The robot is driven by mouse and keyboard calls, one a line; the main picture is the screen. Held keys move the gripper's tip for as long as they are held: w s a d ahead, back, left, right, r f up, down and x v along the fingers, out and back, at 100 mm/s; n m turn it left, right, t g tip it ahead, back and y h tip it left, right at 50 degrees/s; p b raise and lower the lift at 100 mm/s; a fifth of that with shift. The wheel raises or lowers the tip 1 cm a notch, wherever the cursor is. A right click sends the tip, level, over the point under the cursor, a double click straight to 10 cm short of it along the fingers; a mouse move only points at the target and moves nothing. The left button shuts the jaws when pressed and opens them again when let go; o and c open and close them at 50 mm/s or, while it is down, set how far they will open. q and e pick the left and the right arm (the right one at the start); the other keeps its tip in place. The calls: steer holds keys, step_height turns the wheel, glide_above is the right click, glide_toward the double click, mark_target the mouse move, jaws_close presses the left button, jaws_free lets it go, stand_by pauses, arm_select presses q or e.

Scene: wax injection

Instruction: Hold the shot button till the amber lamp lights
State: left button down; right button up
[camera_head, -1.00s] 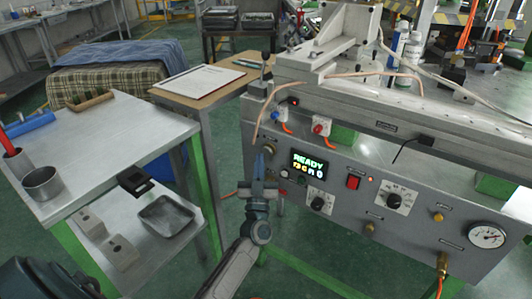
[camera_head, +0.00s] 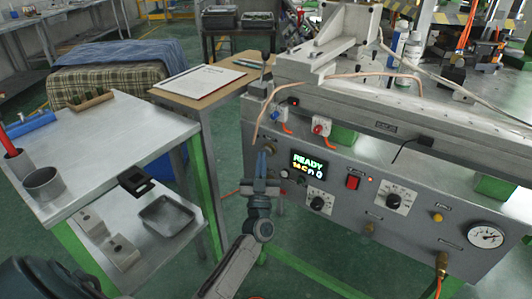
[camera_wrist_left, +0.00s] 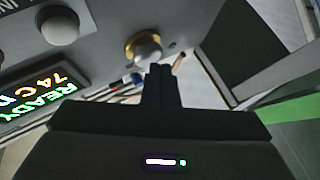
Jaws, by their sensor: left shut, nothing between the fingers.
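A round pale button with a brass ring, seemingly the shot button, is on the grey machine panel; it shows in the wrist view (camera_wrist_left: 146,46) and left of the display in the head view (camera_head: 270,146). My left gripper (camera_head: 264,153) is shut and empty, its tips close to this button. In the wrist view its fingers (camera_wrist_left: 160,70) overlap the button's lower edge; I cannot tell whether they touch. A yellow dome (camera_head: 437,217), possibly the amber lamp, sits on the panel's right side; it shows no clear glow. My right gripper is not in view.
The display (camera_head: 309,165) reads READY in green, with 74 C below in the wrist view. Around it are a red switch (camera_head: 353,182), dials (camera_head: 398,199) and a gauge (camera_head: 486,236). A metal cart (camera_head: 110,150) stands left; floor shows between it and the machine.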

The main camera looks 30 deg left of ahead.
arm_select(q)
steer(key=shift+w, duration=0.45)
steer(key=shift+s, duration=0.2)
stand_by(2.7)
steer(key=shift+s+p, duration=0.65)
steer(key=shift+s, duration=0.1)
steer(key=s+p, duration=0.3)
steer(key=s, duration=0.2)
steer(key=shift+a, duration=0.15)
steer(key=shift+f, duration=0.1)
